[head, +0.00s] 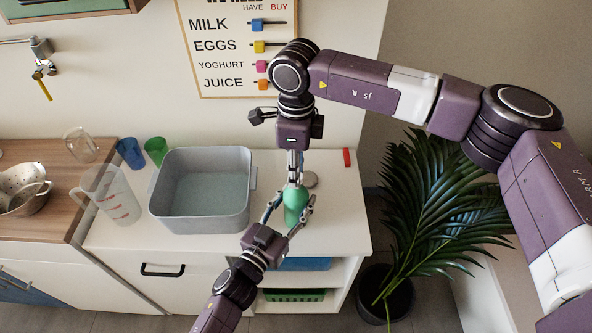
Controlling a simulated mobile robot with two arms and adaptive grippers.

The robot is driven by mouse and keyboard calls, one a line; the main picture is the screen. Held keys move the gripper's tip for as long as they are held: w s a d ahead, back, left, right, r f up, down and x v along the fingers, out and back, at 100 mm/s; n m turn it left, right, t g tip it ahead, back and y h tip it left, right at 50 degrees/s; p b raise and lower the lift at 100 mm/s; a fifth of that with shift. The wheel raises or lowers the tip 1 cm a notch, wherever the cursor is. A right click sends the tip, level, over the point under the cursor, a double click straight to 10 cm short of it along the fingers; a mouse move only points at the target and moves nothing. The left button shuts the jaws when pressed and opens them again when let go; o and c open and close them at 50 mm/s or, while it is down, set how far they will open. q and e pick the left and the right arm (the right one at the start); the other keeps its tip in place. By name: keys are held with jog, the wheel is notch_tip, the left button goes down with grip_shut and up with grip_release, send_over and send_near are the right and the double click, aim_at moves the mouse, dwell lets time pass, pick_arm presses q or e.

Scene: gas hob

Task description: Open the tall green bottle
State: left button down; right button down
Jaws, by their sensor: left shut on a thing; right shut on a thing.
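The green bottle (295,208) stands upright on the white counter, right of the grey tub. My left gripper (289,201) reaches in from below in the picture and is shut around the bottle's body, one finger on each side. My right gripper (295,178) points straight down from above and is shut on the bottle's top. The cap is hidden by the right fingers, so I cannot tell whether it is loose.
A grey tub (200,222), a clear measuring jug (113,198), a blue cup (130,153) and a green cup (156,151) stand to the left. A grey disc (310,179) and a red block (347,157) lie behind the bottle. A potted plant (430,215) is at right.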

jog(key=n, duration=0.3)
jog(key=shift+w+n, duration=0.1)
jog(key=shift+n, duration=0.3)
jog(key=n, duration=0.5)
jog(key=shift+n, duration=0.4)
jog(key=n, duration=0.5)
jog(key=shift+n, duration=0.3)
jog(key=n, duration=0.4)
jog(key=shift+r+n, duration=0.1)
jog(key=shift+n, duration=0.3)
jog(key=shift+r, duration=0.1)
jog(key=shift+r, duration=1)
